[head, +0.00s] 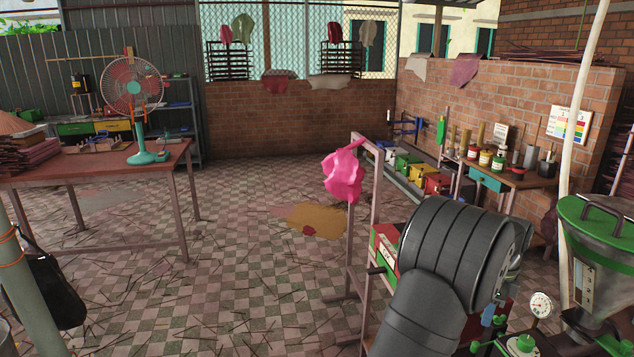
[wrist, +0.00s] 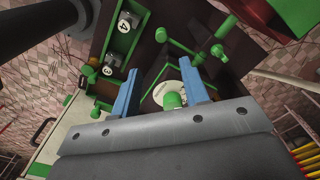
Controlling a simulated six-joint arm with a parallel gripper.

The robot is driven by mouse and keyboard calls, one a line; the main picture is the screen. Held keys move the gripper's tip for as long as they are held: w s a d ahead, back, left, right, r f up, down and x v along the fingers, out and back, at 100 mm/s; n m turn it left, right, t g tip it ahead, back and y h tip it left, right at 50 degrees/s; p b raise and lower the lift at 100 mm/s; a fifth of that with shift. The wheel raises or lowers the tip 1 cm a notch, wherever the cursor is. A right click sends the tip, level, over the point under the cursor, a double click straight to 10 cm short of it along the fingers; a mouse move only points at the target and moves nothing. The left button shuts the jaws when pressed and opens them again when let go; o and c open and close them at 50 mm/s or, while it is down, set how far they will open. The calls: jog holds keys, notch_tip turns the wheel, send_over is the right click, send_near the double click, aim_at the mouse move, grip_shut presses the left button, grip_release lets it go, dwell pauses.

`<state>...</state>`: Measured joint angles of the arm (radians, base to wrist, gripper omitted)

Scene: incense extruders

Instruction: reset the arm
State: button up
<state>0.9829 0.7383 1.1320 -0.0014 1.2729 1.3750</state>
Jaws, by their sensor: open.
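My gripper (wrist: 158,72) shows in the wrist view as two blue fingers spread apart, with nothing held between them. Behind and between the fingers is a green machine with a round pale plate (wrist: 168,90) and a green knob (wrist: 173,101). I cannot tell whether the fingers touch any part of it. In the head view, my dark grey arm fills the lower right and hides the gripper almost wholly.
A green-lidded hopper (head: 598,222) with a gauge (head: 540,303) stands right of my arm. A pink cloth (head: 343,175) hangs on a post. A fan (head: 150,157) stands on the left table (head: 85,168). The middle floor is open, littered with sticks.

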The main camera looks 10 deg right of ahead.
aim_at(476, 343)
notch_tip(476, 343, down, 12)
jog(key=shift+r, duration=0.1)
jog(key=shift+w, duration=0.2)
jog(key=shift+r, duration=0.1)
